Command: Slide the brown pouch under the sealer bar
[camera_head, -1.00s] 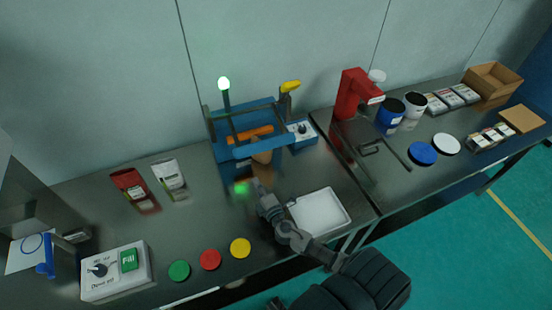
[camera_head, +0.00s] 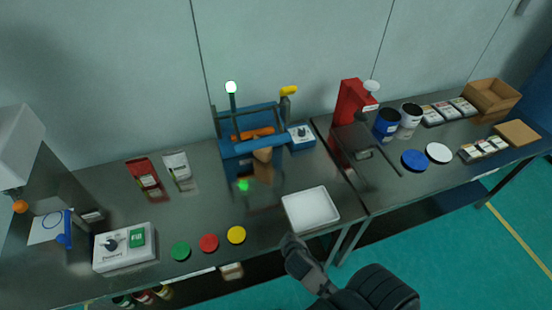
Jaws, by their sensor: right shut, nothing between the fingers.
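The blue sealer (camera_head: 232,124) stands at the back of the steel table, with a blue bar (camera_head: 240,148) across its front and an orange part behind it. The brown pouch (camera_head: 263,155) is at the right half of this bar. My right gripper (camera_head: 290,241) is shut and empty at the table's front edge, well apart from the pouch. My left gripper is not in view.
A white tray (camera_head: 311,208) lies between my right gripper and the sealer. Green, red and yellow discs (camera_head: 209,243) lie along the front edge, left of the gripper. A red machine (camera_head: 352,101) stands right.

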